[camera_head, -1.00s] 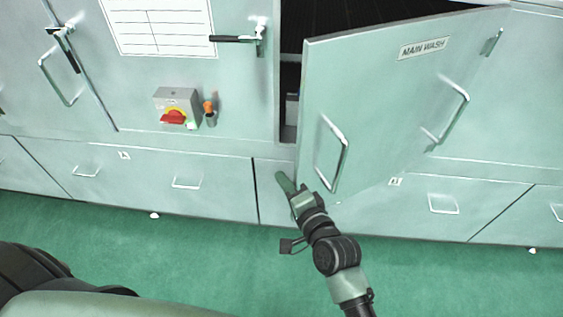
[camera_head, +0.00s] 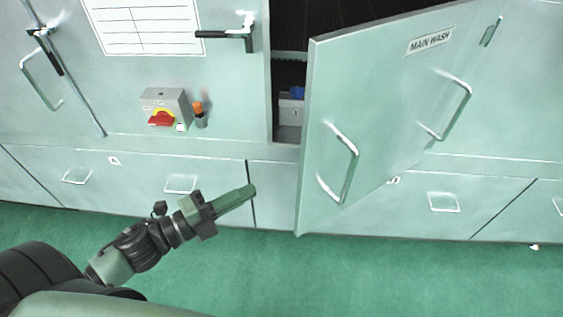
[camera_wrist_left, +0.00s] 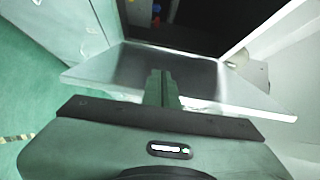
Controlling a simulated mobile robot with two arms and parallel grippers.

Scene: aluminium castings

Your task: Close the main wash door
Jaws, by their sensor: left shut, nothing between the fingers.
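The main wash door (camera_head: 385,130) is a pale green panel labelled MAIN WASH, standing ajar with its free left edge out from the cabinet. It carries a bar handle near that edge (camera_head: 345,165) and another farther right (camera_head: 450,105). My left gripper (camera_head: 250,190) is shut and empty, pointing right, left of the door's lower free edge and apart from it in the picture. In the left wrist view my shut fingers (camera_wrist_left: 162,88) point at a pale panel below a dark opening; whether they touch it is unclear. My right gripper is not in view.
The dark opening (camera_head: 290,75) shows left of the door, with a grey box and a blue item inside. A red rotary switch (camera_head: 162,118) and a black lever handle (camera_head: 225,34) sit on the cabinet front. Drawers with handles run below. The green floor (camera_head: 350,280) is clear.

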